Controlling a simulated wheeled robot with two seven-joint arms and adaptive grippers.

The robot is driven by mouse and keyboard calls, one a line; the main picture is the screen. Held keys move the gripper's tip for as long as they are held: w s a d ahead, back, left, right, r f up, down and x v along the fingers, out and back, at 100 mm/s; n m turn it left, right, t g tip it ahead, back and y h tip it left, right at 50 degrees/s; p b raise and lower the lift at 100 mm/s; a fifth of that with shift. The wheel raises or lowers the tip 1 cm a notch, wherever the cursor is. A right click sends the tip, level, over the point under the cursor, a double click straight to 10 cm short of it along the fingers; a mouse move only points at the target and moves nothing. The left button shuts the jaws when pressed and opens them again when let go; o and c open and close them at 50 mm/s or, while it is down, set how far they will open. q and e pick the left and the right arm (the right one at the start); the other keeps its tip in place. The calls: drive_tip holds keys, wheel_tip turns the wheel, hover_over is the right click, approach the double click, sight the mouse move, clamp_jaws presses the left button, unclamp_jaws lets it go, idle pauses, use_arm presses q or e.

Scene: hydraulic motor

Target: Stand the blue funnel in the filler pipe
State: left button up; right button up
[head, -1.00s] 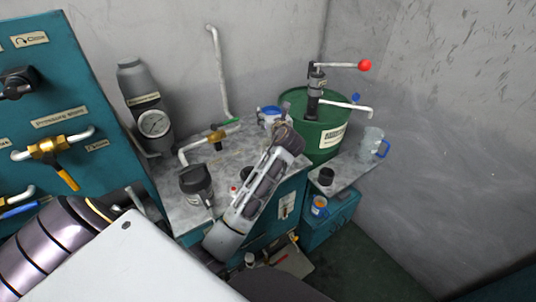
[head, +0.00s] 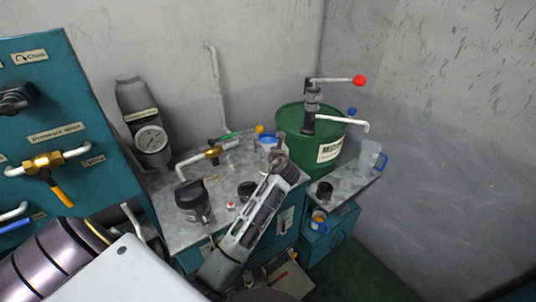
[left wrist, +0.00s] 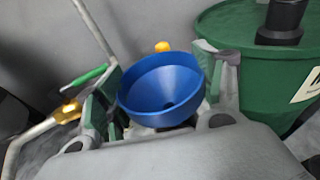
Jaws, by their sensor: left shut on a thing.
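The blue funnel (left wrist: 160,88) is between the fingers of my left gripper (left wrist: 158,100) in the left wrist view, its wide mouth facing up toward the camera. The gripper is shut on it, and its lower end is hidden. In the head view my left gripper (head: 283,150) is over the back of the grey bench top, with part of the blue funnel (head: 267,141) showing beside it. A dark round opening (head: 247,189) on the bench top may be the filler pipe; I cannot tell for sure. My right gripper is not in view.
A green drum (head: 297,120) with a red-knobbed hand pump (head: 312,98) stands right of the gripper. A clear jug (head: 369,157) and a black cup (head: 324,190) are on the side shelf. A black-capped part (head: 192,196) and a brass valve (head: 214,152) stand on the bench's left.

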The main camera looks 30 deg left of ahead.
use_arm(q)
drive_tip(key=shift+f, duration=0.6)
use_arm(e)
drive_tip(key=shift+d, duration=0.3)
use_arm(q)
drive_tip(key=shift+f+b, duration=0.3)
drive_tip(key=shift+f, duration=1.65)
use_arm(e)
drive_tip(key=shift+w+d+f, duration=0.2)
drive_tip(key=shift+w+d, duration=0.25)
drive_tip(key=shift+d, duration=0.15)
use_arm(q)
drive_tip(key=shift+f, duration=0.15)
